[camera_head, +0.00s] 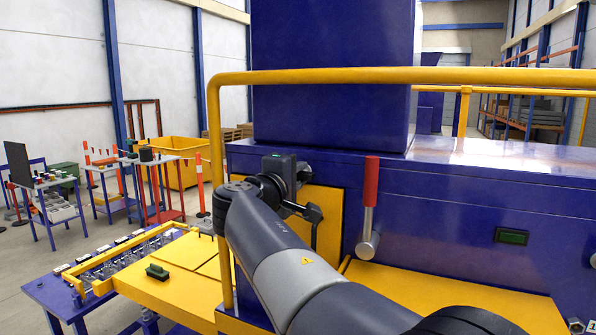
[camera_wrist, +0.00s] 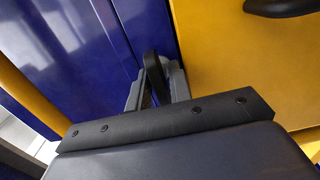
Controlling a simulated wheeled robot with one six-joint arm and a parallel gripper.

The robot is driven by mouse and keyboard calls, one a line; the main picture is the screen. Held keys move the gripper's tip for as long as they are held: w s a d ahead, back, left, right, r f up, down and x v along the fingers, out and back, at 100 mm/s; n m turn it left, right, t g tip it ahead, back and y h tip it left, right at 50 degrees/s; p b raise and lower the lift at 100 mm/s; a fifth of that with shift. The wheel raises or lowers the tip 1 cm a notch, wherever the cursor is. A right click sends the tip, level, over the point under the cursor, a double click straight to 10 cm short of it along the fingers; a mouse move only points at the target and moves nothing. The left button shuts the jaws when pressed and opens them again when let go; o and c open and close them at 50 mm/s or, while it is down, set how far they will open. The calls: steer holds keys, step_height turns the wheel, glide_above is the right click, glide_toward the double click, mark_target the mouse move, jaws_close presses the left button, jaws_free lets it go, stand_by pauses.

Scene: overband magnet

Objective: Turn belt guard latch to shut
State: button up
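The yellow belt guard panel (camera_head: 329,232) is on the front of the blue machine; it fills the right of the wrist view (camera_wrist: 235,65). The belt guard latch (camera_wrist: 153,70), a narrow black lever, stands at the seam between blue body and yellow panel. My gripper (camera_wrist: 158,88) has its grey fingers close together on either side of this lever, apparently shut on it. The lever's lower part is hidden between the fingers.
A yellow rail (camera_head: 400,76) runs above and beside my arm. A red-handled lever (camera_head: 370,185) is right of the panel. A black handle (camera_wrist: 283,5) is on the panel. A yellow-framed table (camera_head: 110,265) stands at the lower left, with open floor beyond it.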

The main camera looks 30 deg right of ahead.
jaws_close()
